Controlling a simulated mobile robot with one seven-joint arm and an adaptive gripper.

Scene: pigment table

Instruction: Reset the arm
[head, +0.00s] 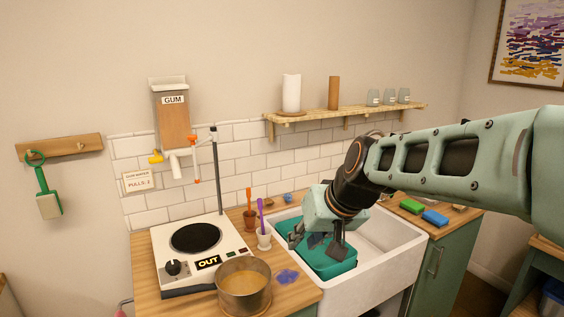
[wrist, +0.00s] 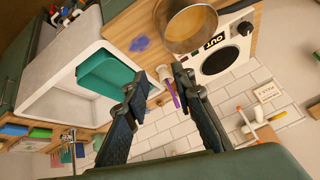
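My arm (head: 450,155) reaches in from the right in the head view. My gripper (head: 317,243) hangs over the left part of the white sink (head: 390,245), in front of a teal basin (head: 335,262). In the wrist view my gripper (wrist: 162,82) shows two dark fingers apart with nothing held between them. The white cup (wrist: 155,92) with a purple-handled tool shows beyond the fingertips, partly hidden by one finger. The teal basin (wrist: 105,75) also shows there, at left.
A pot (head: 244,287) of yellowish liquid stands by the hot plate (head: 198,245). A brown cup (head: 250,219) and white cup (head: 264,240) stand left of the sink. A shelf (head: 350,119) with jars is above; green and blue blocks (head: 434,218) lie at right.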

